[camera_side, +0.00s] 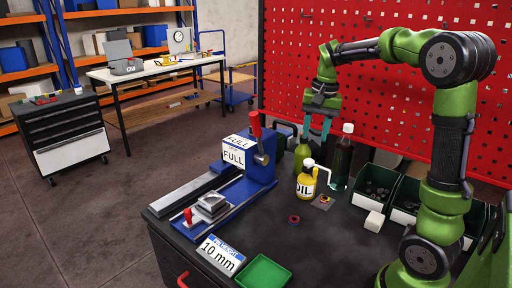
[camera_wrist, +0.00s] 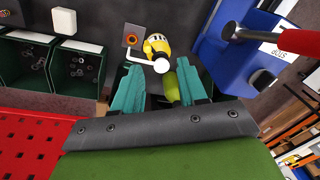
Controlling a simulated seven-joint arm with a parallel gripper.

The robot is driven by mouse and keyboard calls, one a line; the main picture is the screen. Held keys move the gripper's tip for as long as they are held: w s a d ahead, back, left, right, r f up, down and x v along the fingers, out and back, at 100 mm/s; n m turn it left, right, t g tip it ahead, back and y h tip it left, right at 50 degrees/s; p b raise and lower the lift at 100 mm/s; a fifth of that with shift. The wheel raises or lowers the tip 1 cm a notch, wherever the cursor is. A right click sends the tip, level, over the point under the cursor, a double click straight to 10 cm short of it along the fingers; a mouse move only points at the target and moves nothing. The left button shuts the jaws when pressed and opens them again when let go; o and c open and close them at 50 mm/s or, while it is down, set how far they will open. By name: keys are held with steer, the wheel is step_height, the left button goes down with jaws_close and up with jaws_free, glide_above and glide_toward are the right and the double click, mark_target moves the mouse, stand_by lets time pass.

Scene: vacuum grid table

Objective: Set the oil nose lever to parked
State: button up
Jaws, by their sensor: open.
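The yellow oil can (camera_side: 305,188), labelled OIL, stands upright on the dark bench top. Its white nose lever (camera_side: 322,168) sits on top and points right in the side view. In the wrist view the can (camera_wrist: 154,44) lies just beyond the fingertips, with the white lever (camera_wrist: 139,54) reaching left from a round white cap. My gripper (camera_side: 317,126) is open and empty, pointing down above and behind the can, apart from it. In the wrist view my gripper (camera_wrist: 157,72) has its teal fingers spread wide, with a yellow-green bottle (camera_wrist: 171,88) showing between them, lower down.
A dark bottle with a white cap (camera_side: 342,160) stands right of the can. A blue press with a red handle (camera_side: 255,128) stands left. A red pegboard (camera_side: 400,100) is behind.

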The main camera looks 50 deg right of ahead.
mark_target(317, 168)
steer(key=d+f+m, duration=0.1)
steer(key=f, duration=0.3)
steer(key=d+f+g, duration=0.1)
steer(key=f, duration=0.4)
steer(key=d+f+m, duration=0.1)
steer(key=f, duration=0.4)
steer(key=shift+f+m, duration=0.15)
steer(key=shift+m, duration=0.15)
steer(key=shift+c, duration=0.2)
steer(key=shift+d, duration=0.1)
jaws_close()
steer(key=shift+s, duration=0.1)
